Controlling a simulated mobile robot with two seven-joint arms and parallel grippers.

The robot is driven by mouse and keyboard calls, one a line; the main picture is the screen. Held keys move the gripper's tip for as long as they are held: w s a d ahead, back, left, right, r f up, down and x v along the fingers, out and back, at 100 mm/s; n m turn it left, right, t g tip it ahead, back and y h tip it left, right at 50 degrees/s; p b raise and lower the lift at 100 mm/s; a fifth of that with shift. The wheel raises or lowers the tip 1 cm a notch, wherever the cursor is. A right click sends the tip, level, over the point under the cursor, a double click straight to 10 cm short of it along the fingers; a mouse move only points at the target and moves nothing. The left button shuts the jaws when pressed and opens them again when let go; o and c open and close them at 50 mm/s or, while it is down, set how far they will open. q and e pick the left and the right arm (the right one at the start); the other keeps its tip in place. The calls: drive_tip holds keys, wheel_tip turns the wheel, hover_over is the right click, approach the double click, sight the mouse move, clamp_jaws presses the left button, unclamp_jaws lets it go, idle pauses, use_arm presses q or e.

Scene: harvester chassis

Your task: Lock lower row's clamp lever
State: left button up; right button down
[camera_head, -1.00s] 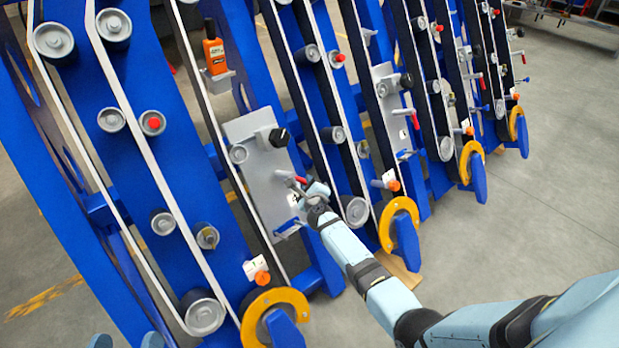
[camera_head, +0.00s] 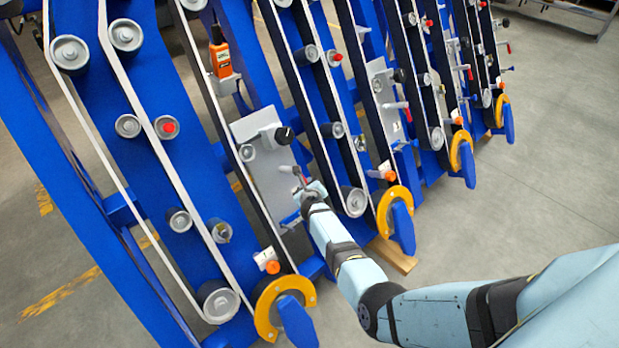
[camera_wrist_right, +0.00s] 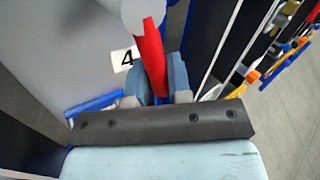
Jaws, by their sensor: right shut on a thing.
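The red clamp lever (camera_wrist_right: 152,58) shows in the right wrist view, hanging from a light grey pivot at the top. My right gripper (camera_wrist_right: 158,84) is shut on its lower part, with a blue-grey finger on each side. In the head view my right gripper (camera_head: 309,187) is at the lower part of the grey plate (camera_head: 268,178), and it hides most of the lever. A label with the number 4 (camera_wrist_right: 125,58) is just left of the lever. My left gripper is not in view.
A blue handle (camera_wrist_right: 95,105) sits low on the plate, left of my gripper. A black knob (camera_head: 284,136) is above the lever. Blue frames with rollers and belts stand in a row, with yellow round guards (camera_head: 283,308) at their lower ends. The floor at right is open.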

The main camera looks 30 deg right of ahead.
use_arm(q)
drive_tip(key=p, duration=0.3)
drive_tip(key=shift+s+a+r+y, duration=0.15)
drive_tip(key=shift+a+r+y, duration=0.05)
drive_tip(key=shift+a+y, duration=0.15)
use_arm(e)
drive_tip(key=m+g, duration=0.1)
drive_tip(key=a+m, duration=0.1)
drive_tip(key=m, duration=0.1)
drive_tip(key=shift+s+a+g, duration=0.25)
drive_tip(key=shift+g, duration=0.15)
drive_tip(key=c, duration=1.1)
unclamp_jaws()
drive_tip(key=shift+a+f, duration=0.1)
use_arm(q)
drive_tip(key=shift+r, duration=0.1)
use_arm(e)
drive_tip(key=shift+s, duration=0.1)
